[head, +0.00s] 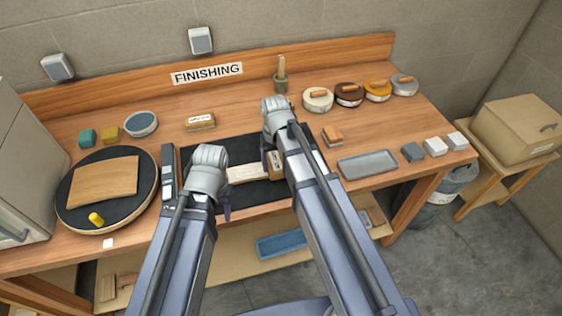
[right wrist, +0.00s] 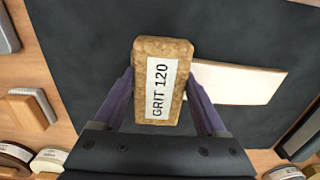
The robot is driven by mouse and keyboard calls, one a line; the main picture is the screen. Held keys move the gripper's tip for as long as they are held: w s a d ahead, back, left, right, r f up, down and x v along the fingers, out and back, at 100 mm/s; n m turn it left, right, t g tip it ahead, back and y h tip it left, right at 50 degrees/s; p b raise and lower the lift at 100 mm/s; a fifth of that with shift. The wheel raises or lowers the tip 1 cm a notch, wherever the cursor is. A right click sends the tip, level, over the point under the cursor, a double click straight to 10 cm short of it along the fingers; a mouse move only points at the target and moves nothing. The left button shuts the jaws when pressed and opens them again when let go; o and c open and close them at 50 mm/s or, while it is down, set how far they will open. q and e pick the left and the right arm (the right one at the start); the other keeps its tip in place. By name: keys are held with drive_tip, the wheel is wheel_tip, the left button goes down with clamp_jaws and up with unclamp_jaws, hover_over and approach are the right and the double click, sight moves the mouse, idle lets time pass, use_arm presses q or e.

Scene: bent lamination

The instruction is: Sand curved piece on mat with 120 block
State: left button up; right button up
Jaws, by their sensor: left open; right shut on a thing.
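My right gripper (head: 272,163) is shut on a cork block, and the right wrist view shows its label "GRIT 120". The 120 block (right wrist: 177,100) sits between the fingers in that view, and in the head view it (head: 276,166) is partly hidden by the arm. A pale wooden piece (head: 244,174) lies on the dark mat (head: 226,150), left of the block. The piece (right wrist: 238,82) also shows right of the block in the right wrist view; whether they touch I cannot tell. My left gripper (head: 226,203) is open and empty near the mat's front edge.
Another labelled block (head: 200,121) lies behind the mat.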

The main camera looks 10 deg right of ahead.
drive_tip(key=shift+d, duration=1.45)
use_arm(q)
drive_tip(key=shift+r, duration=0.1)
use_arm(e)
drive_tip(key=shift+r, duration=0.1)
use_arm(q)
wheel_tip(320, 180, up, 6)
drive_tip(key=p, duration=0.6)
use_arm(e)
wheel_tip(320, 180, up, 6)
drive_tip(key=shift+f, duration=0.1)
wheel_tip(320, 180, up, 3)
drive_tip(key=p, duration=0.3)
use_arm(q)
wheel_tip(320, 180, up, 3)
drive_tip(key=shift+f, duration=0.1)
